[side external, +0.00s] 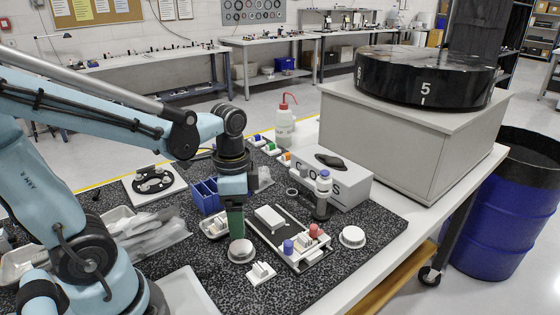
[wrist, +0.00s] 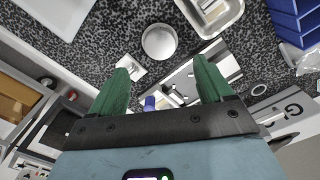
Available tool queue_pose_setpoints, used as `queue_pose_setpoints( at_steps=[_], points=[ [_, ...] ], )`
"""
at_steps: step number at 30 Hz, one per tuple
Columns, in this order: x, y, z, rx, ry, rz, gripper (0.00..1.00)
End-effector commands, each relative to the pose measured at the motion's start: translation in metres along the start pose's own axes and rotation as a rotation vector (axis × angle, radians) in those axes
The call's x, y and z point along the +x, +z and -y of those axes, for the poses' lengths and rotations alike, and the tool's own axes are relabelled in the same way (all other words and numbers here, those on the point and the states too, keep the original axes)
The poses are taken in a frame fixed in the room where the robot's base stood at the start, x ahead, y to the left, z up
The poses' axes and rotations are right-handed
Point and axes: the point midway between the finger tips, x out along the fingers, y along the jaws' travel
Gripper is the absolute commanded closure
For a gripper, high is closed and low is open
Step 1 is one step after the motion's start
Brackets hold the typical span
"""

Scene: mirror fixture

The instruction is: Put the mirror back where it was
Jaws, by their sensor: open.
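A round disc with a smooth grey top and pale rim (side external: 240,251), which looks like the mirror, lies on the speckled black mat. It also shows in the wrist view (wrist: 159,42), beyond my fingertips. My gripper (side external: 236,237) points down with its green fingers over or just behind this disc; contact cannot be told. In the wrist view my gripper (wrist: 164,62) is open, with nothing held between its fingers. A long fixture tray (side external: 262,228) with a white block, a blue knob (side external: 289,246) and a red knob (side external: 314,230) lies right of the disc.
A small white stepped block (side external: 261,272) sits in front of the disc. Another round pale disc (side external: 352,237) lies at right. A metal tray (side external: 213,227), blue bins (side external: 206,196), a dark-based bottle (side external: 322,197) and a white lettered box (side external: 345,185) stand close by.

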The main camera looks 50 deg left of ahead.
Motion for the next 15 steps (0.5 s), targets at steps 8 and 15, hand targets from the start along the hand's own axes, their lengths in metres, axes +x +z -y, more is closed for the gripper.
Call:
queue_pose_setpoints(
  at_steps=[8, 15],
  points=[
    [-0.030, 0.000, 0.000, 0.000, 0.000, 0.000, 0.20],
    [-0.039, -0.001, -0.001, -0.025, -0.017, -0.023, 0.20]
  ],
)
